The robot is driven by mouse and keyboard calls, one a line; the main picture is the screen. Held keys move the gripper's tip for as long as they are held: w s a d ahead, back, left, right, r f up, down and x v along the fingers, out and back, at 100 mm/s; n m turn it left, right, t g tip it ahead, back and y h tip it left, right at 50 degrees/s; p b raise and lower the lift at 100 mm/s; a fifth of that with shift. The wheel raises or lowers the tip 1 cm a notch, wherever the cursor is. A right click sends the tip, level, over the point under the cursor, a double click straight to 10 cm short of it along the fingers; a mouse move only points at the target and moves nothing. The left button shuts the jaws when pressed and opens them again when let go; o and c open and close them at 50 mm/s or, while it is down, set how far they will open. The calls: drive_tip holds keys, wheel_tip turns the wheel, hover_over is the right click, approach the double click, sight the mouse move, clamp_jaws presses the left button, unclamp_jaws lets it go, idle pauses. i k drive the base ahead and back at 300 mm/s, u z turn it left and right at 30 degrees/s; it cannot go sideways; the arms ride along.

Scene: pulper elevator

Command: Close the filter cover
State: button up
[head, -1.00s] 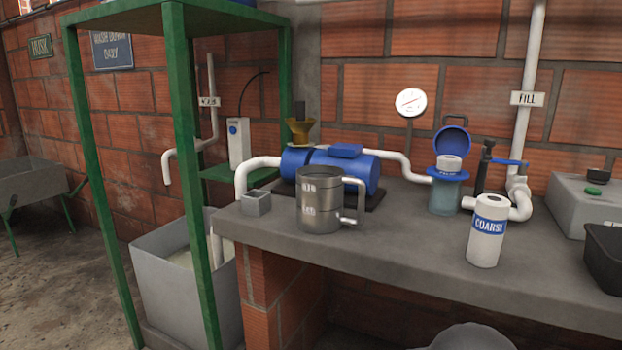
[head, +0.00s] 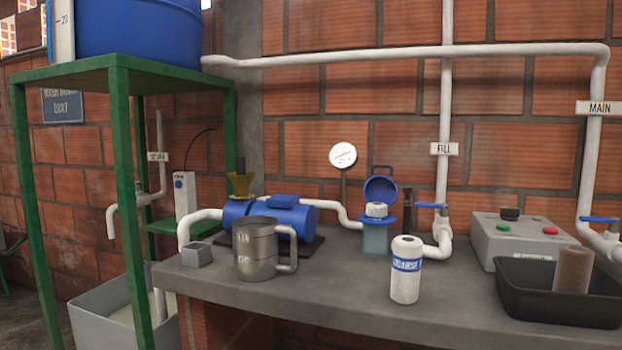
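The filter housing (head: 376,238) is a translucent bluish cylinder with a blue rim, standing at the back of the grey counter. Its round blue cover (head: 381,190) is tilted up, open, behind the housing, with a dark handle loop at its top. A white cartridge (head: 376,210) sits in the housing, and its top stands above the rim. My gripper is not in view.
A white cylinder labelled COARSE (head: 405,270) stands on the counter (head: 340,290) in front of the filter. A metal jug (head: 256,248) and blue pump (head: 270,217) are left. A valve pipe (head: 440,232), control box (head: 525,238) and black tray (head: 555,295) holding a brown cylinder are right.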

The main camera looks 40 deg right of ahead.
sight(378, 188)
drive_tip(key=u, duration=1.2)
drive_tip(key=k, duration=1.15)
drive_tip(key=z, duration=2.1)
drive_tip(key=k, duration=0.5)
drive_tip(key=u, duration=1.35)
drive_tip(key=i, duration=0.85)
drive_tip(key=z, duration=1.75)
